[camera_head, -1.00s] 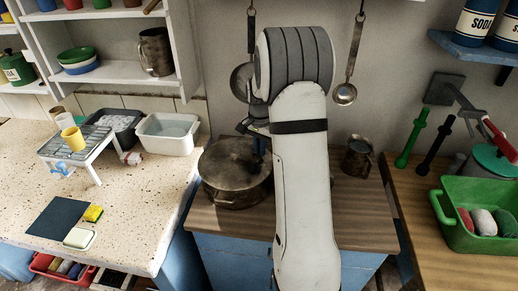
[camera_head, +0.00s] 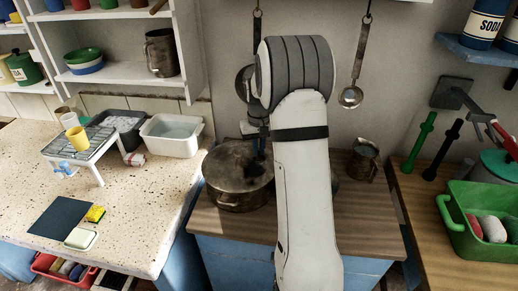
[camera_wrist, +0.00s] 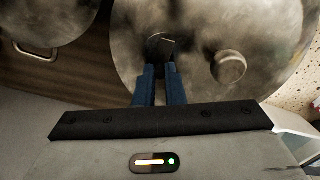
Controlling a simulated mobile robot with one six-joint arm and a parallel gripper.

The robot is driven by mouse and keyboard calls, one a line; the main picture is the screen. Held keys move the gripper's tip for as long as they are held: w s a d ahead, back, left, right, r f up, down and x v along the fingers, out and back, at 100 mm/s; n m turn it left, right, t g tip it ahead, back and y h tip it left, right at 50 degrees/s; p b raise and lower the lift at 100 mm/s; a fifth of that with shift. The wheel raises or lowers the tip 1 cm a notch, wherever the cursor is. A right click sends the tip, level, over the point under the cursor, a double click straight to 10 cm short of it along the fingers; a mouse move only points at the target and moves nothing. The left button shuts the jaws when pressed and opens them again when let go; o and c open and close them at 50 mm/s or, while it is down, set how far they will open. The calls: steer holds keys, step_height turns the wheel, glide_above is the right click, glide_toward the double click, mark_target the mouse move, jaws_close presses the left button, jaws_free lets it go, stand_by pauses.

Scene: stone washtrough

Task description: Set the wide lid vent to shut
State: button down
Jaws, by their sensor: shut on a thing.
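A wide, worn metal pot with a lid (camera_head: 225,160) stands on the wooden worktop, left of my arm in the head view. In the wrist view its lid (camera_wrist: 205,95) fills the upper middle and right. A small dark vent piece (camera_wrist: 160,45) sits on the lid, and a round knob (camera_wrist: 230,68) stands to its right. My gripper (camera_wrist: 160,70) has its blue fingers close together on the dark vent piece, which they partly hide. In the head view my gripper (camera_head: 259,152) is over the lid, partly hidden by my arm. The vent's setting cannot be read.
A second round metal piece (camera_wrist: 50,20) lies at the wrist view's upper left. A metal mug (camera_head: 362,160) stands right of my arm. Ladles (camera_head: 351,95) hang behind. A white basin (camera_head: 172,135) is at left and a green basket (camera_head: 480,245) at right.

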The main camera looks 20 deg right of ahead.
steer(key=shift+w+a+n, duration=0.1)
steer(key=shift+n, duration=0.5)
steer(key=c, duration=1.5)
jaws_free()
step_height(320, 180, up, 8)
steer(key=shift+f+b, duration=0.25)
steer(key=shift+b, duration=0.05)
steer(key=shift+r, duration=0.2)
